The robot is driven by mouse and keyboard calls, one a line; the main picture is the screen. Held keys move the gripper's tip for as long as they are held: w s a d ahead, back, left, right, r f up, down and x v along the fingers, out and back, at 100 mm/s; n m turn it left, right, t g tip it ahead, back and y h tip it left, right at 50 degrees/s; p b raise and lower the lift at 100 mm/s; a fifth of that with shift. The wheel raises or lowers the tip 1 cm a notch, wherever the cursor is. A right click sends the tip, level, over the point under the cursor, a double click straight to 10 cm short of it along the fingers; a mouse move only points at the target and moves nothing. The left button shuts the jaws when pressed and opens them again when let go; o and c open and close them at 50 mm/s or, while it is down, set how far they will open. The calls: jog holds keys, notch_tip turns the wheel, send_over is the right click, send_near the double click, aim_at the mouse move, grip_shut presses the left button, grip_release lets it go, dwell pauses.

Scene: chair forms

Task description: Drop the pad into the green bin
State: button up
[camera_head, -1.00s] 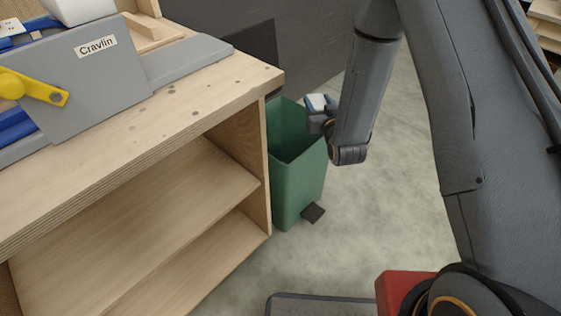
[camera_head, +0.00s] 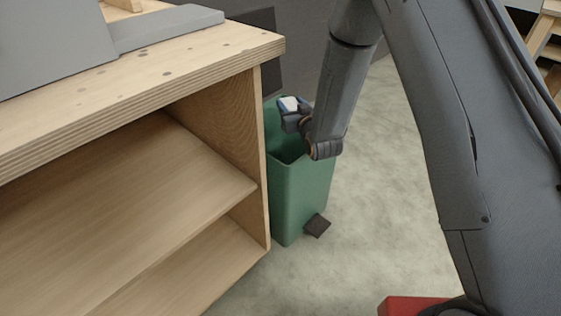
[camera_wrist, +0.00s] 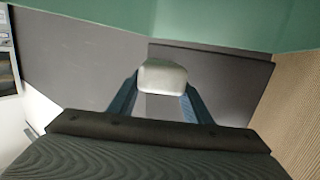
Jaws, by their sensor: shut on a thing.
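The green bin (camera_head: 302,200) stands on the floor against the right end of the wooden bench, its top open. My gripper (camera_head: 291,108) is shut on a small white pad (camera_head: 288,103) and holds it in front of or over the bin's far part in the head view; the exact height is hard to tell. In the wrist view the pale pad (camera_wrist: 163,77) sits between the two bluish fingers of my gripper (camera_wrist: 162,92). A green surface, likely the bin (camera_wrist: 190,22), crosses the top of that view. My arm hides part of the bin's right rim.
The wooden bench (camera_head: 150,60) with open shelves (camera_head: 130,180) fills the left side, its end panel close beside the bin. A grey fixture (camera_head: 60,45) is on its top. A dark pedal (camera_head: 318,226) juts from the bin's base.

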notch_tip(320, 180, down, 5)
jog(key=b, duration=0.3)
jog(key=shift+f+b, duration=0.1)
jog(key=shift+b, duration=0.2)
jog(key=o, duration=1.1)
jog(key=p+v, duration=0.2)
jog(key=v, duration=0.5)
jog(key=shift+s+d, duration=0.15)
jog(key=shift+s, duration=0.2)
